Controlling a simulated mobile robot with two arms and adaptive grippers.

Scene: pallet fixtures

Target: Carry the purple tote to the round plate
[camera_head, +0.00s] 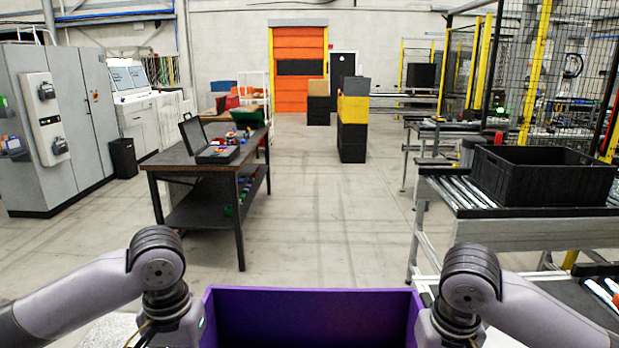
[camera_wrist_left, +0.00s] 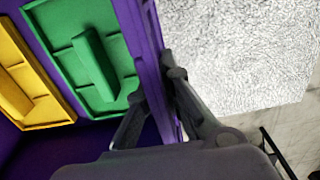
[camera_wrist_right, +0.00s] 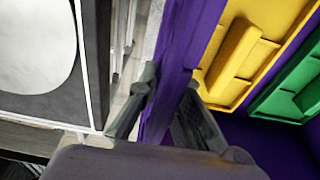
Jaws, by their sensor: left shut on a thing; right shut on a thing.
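The purple tote (camera_head: 310,298) is at the bottom centre of the head view, between my two arms; its lower part is cut off. My left gripper (camera_wrist_left: 170,100) is shut on the tote's wall (camera_wrist_left: 150,60), one finger on each side. My right gripper (camera_wrist_right: 168,92) is shut on the opposite wall (camera_wrist_right: 185,60) in the same way. Inside the tote lie a green piece (camera_wrist_left: 115,85) and a yellow piece (camera_wrist_left: 22,100). A white round shape on a dark square (camera_wrist_right: 35,45), possibly the round plate, shows beside the tote in the right wrist view.
A grey speckled surface (camera_wrist_left: 240,50) lies beside the tote's left wall. A roller conveyor (camera_head: 455,190) with a black crate (camera_head: 540,182) stands at right. A dark workbench (camera_head: 205,170) stands at left. Open floor (camera_head: 330,220) lies between them, with stacked crates (camera_head: 353,125) farther back.

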